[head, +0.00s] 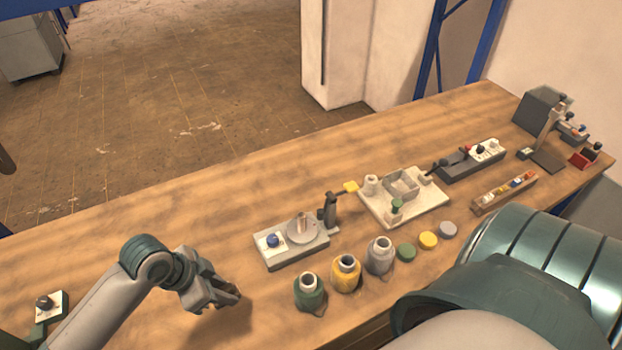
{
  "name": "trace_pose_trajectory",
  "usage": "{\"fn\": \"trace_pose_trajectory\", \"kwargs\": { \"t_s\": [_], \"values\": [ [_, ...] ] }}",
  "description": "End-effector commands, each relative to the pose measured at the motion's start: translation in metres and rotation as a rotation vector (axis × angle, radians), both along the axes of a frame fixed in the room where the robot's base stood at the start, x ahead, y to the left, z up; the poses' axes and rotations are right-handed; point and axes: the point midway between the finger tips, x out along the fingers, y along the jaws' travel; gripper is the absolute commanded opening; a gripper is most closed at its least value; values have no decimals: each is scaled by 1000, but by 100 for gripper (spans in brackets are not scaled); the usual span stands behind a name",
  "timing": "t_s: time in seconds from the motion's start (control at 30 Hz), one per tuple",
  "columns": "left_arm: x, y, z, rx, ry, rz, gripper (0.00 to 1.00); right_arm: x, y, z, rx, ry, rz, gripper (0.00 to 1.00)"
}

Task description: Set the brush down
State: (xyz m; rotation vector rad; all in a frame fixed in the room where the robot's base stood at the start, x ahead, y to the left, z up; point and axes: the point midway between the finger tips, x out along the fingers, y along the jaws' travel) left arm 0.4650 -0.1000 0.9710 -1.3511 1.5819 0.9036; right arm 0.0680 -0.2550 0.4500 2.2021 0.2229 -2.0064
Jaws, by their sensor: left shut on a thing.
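My left gripper (232,296) is low over the front left part of the wooden table (130,240), its fingers pointing right. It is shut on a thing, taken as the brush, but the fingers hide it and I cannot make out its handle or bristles. The gripper is left of the green jar and apart from it. A shadow lies on the table below the gripper; I cannot tell whether the held thing touches the wood. My right gripper is not in view.
Green (309,293), yellow (346,274) and grey (379,257) jars stand right of the gripper. Behind them are a grey-based device (290,252) and a pale tray (430,205). A small block (48,304) sits far left. The table behind the left arm is clear.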

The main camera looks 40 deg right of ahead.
Motion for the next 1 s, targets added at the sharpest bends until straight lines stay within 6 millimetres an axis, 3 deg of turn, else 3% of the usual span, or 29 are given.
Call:
{"fn": "trace_pose_trajectory", "kwargs": {
  "t_s": [0.27, 0.5, 0.8, 1.0],
  "values": [
    [19, 65, -30, 0, 2, 381, 0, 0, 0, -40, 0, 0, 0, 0],
    [41, 158, -51, 0, -3, 910, 0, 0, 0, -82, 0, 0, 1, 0],
    [52, 265, -57, -1, -5, 1510, 0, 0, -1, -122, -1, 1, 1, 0],
    [51, 298, -53, -3, -3, 1701, 0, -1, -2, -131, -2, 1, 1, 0]
  ]
}}
